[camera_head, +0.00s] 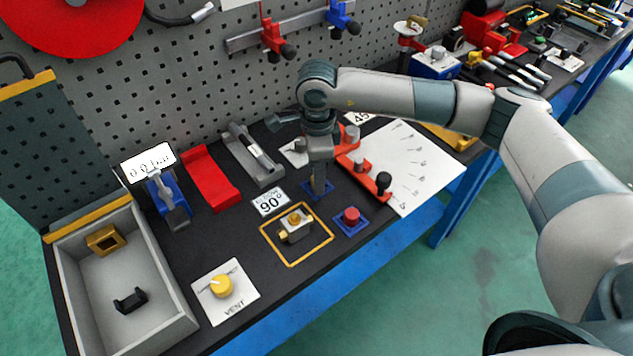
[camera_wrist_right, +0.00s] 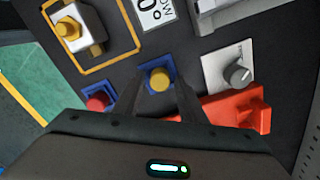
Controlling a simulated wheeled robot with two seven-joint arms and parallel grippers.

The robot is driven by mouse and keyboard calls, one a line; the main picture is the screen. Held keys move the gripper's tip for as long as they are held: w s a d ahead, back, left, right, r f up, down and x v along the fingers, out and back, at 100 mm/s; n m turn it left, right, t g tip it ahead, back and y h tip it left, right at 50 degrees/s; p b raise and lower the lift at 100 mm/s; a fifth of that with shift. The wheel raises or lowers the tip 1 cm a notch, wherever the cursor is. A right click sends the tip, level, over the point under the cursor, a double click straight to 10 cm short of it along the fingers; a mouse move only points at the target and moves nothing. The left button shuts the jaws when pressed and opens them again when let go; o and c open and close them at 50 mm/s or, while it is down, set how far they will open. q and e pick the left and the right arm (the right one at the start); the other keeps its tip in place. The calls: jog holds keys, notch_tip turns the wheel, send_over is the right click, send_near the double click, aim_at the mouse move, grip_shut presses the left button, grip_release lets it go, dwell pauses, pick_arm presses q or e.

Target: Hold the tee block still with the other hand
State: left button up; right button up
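The tee block (camera_head: 295,227), a light grey block with brass-yellow fittings, sits inside a yellow square outline on the dark bench. It also shows at the upper left of the right wrist view (camera_wrist_right: 82,32). No gripper touches it. My right gripper (camera_head: 318,192) points down behind and right of the block, over a blue square plate. In the right wrist view its fingers stand apart, with a yellow button (camera_wrist_right: 161,77) on the blue plate (camera_wrist_right: 146,70) between them. Whether they touch the button I cannot tell. My left gripper is in neither view.
A red button (camera_head: 351,215) on a blue plate is right of the block. A vent knob (camera_head: 221,286) on a white card lies front left. A grey tray (camera_head: 174,297) holds small parts.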

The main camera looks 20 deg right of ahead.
grip_shut()
jog(key=shift+r, duration=0.15)
jog(key=shift+r+p, duration=0.3)
jog(key=shift+r, duration=1.3)
jog(key=shift+r, duration=0.1)
